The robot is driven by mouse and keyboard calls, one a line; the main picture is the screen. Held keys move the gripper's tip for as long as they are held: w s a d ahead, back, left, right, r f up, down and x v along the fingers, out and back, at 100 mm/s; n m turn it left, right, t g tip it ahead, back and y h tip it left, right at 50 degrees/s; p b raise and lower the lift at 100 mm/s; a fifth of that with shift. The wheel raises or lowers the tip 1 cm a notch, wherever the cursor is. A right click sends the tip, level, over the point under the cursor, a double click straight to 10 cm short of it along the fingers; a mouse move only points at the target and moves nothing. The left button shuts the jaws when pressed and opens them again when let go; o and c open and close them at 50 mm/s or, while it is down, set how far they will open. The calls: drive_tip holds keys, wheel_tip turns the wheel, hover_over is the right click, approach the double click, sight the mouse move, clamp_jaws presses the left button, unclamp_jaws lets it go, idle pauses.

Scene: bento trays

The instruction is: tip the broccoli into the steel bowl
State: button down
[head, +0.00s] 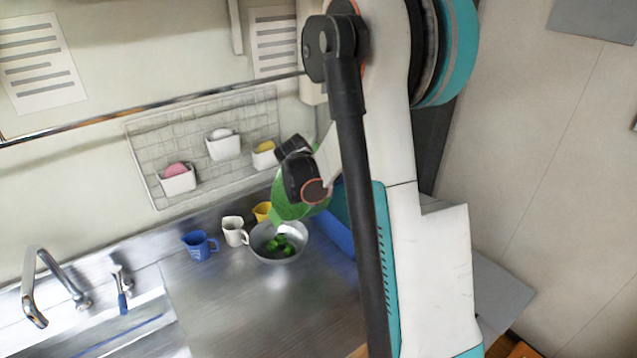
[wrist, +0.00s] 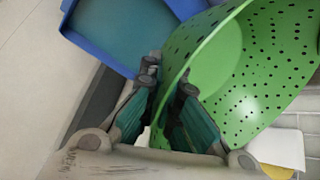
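The steel bowl (head: 261,252) stands on the counter in the head view, with several green broccoli pieces (head: 281,246) in it. A green perforated colander (head: 289,209) is tilted just above the bowl's far rim. In the wrist view the colander (wrist: 245,80) fills the upper right. Its visible inside shows no broccoli. My gripper (wrist: 168,78) has its two fingers on either side of the colander's rim and is shut on it. In the head view my wrist hides the fingertips and part of the colander. I cannot tell whether the colander touches the bowl.
A blue bin (head: 338,222) stands right of the bowl, close to the colander. A white mug (head: 233,231), a blue mug (head: 197,246) and a yellow cup (head: 262,211) stand left and behind. The sink and tap (head: 36,290) are at the left. The front counter is clear.

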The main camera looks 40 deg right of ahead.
wheel_tip(320, 180, down, 9)
drive_tip(key=d+m+t+y+b, duration=0.1)
drive_tip(key=d+y+b, duration=0.1)
drive_tip(key=y+b, duration=0.3)
drive_tip(key=y, duration=0.4)
drive_tip(key=shift+s+d+b, duration=0.15)
drive_tip(key=shift+d+b, duration=0.1)
drive_tip(key=shift+b, duration=0.1)
drive_tip(key=shift+a, duration=0.1)
